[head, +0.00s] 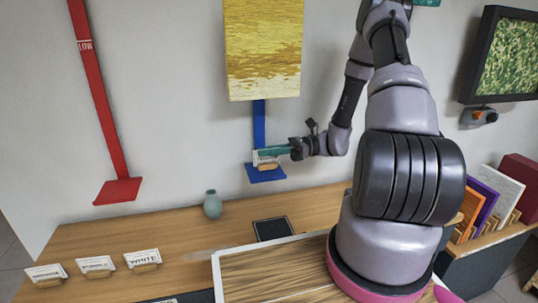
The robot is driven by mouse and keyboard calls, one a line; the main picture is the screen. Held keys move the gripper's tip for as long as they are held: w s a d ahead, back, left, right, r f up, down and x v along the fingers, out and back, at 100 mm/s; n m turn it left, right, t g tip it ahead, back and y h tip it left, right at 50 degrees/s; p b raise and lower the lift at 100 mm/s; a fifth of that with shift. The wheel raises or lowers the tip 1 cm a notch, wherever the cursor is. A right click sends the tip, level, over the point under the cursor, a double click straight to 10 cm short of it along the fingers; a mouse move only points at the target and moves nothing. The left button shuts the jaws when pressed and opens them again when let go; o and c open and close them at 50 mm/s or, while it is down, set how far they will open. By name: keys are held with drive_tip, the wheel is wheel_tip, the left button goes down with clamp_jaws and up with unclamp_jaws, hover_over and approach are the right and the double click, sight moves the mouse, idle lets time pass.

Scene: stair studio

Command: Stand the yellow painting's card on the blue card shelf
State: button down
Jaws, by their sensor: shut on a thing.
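The yellow painting (263,48) hangs on the wall at the top centre. Below it a blue strip (259,122) runs down to the small blue card shelf (262,178). My gripper (275,152) reaches in from the right, just above that shelf. It is shut on a small pale card with a wooden foot (268,166). The card is over the shelf; I cannot tell whether its foot touches the shelf. Its writing is too small to read, and the fingers hide part of it.
Three white cards in wooden feet, one reading WHITE (143,258), stand on the wooden table (180,235). A red shelf (118,190) is on the wall at left. A teal vase (212,205) stands on the table. A dark-framed green picture (508,55) hangs at right.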

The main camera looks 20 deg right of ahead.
drive_tip(key=shift+w+f, duration=0.1)
drive_tip(key=shift+w, duration=0.6)
drive_tip(key=shift+w+f, duration=0.1)
drive_tip(key=shift+f, duration=1.05)
drive_tip(key=c, duration=0.9)
unclamp_jaws()
drive_tip(key=shift+f, duration=0.1)
